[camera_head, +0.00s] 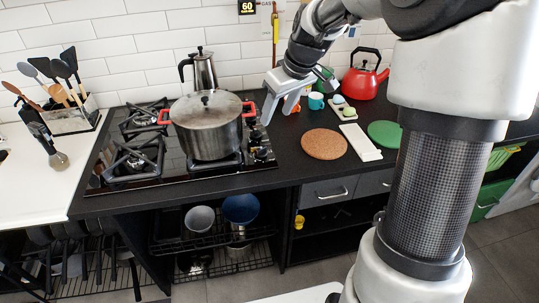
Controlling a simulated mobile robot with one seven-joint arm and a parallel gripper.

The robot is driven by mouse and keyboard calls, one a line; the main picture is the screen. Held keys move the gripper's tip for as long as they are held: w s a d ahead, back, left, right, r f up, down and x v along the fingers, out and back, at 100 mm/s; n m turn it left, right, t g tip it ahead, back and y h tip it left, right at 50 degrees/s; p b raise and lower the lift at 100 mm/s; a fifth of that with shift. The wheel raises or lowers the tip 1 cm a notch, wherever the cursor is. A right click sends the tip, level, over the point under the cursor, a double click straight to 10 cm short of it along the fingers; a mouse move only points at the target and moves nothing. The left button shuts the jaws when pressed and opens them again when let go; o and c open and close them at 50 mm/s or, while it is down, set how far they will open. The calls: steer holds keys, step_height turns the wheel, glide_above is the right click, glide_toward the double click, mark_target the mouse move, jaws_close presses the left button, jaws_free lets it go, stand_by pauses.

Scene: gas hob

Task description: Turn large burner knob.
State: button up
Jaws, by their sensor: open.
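The black gas hob (112,185) is set in the dark counter. Its knobs (260,153) form a column along the hob's right edge, just right of the big pot. They are small and dark here, and I cannot tell which one is the large burner knob. My gripper (277,116) is open and empty, its fingers pointing down above and slightly right of the upper end of the knob column. I cannot tell whether a finger touches anything. The gripper may hide part of the upper knobs.
A lidded steel pot (208,130) with red handles stands close left of the knobs. A moka pot (202,70) stands behind it. To the right are a cork mat (324,144), a white tray (360,142), a green mat (384,134) and a red kettle (362,82).

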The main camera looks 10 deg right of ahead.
mark_target(261, 148)
steer(key=b+x, duration=0.3)
steer(key=x, duration=1.4)
steer(key=shift+w+f, duration=0.15)
steer(key=shift+w, duration=0.05)
steer(key=c, duration=1.1)
steer(key=m, duration=0.1)
steer(key=m+h, duration=0.1)
steer(key=m, duration=0.1)
steer(key=shift+s+a, duration=0.1)
steer(key=shift+a, duration=0.25)
steer(key=shift+m+h, duration=0.5)
steer(key=shift+m, duration=0.7)
steer(key=o, duration=1.1)
